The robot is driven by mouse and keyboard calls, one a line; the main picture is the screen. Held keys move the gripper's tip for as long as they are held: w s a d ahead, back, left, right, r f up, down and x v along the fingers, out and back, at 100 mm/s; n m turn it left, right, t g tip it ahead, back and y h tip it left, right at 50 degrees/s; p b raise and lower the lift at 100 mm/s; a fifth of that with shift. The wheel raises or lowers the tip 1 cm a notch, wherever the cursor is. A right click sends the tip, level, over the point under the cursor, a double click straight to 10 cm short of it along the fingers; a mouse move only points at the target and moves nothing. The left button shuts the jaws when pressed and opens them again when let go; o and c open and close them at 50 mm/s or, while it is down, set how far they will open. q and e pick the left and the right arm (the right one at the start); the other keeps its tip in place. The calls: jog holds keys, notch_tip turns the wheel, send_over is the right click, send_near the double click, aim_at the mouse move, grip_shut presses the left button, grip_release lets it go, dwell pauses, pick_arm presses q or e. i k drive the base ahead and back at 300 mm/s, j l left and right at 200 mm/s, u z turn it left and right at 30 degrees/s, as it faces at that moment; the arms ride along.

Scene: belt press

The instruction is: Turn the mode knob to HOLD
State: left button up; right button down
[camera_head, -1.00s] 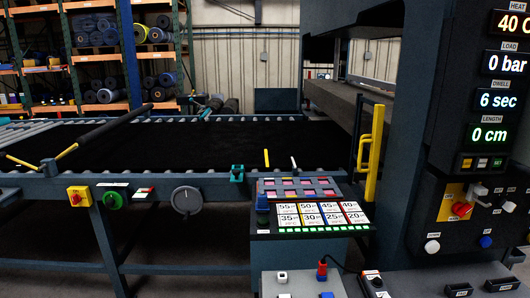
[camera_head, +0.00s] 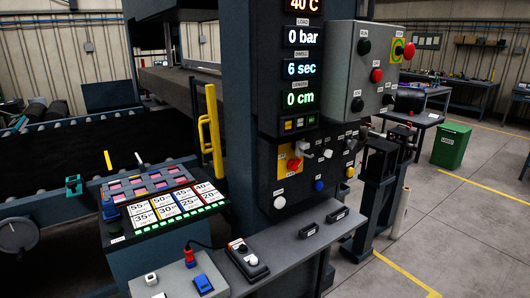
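The press control panel (camera_head: 310,170) is on the front of the dark press column, below the lit display. It carries a red knob (camera_head: 293,163) on a yellow plate, a pale lever-like handle (camera_head: 303,147), a white knob (camera_head: 327,154), a blue button (camera_head: 319,185) and a white button (camera_head: 279,202). Small black and light controls sit at its right side. The labels are too small to read, so I cannot tell which one is the mode knob or where it points. Neither of my grippers is in view.
A grey box (camera_head: 358,75) with red and green-black buttons is mounted right of the display. A grey shelf (camera_head: 290,250) juts out below the panel. A sloped board of number cards (camera_head: 165,210) and a yellow handle (camera_head: 213,130) stand left. Open floor (camera_head: 450,240) lies right.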

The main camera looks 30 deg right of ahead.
aim_at(350, 145)
jog(key=z, duration=1.3)
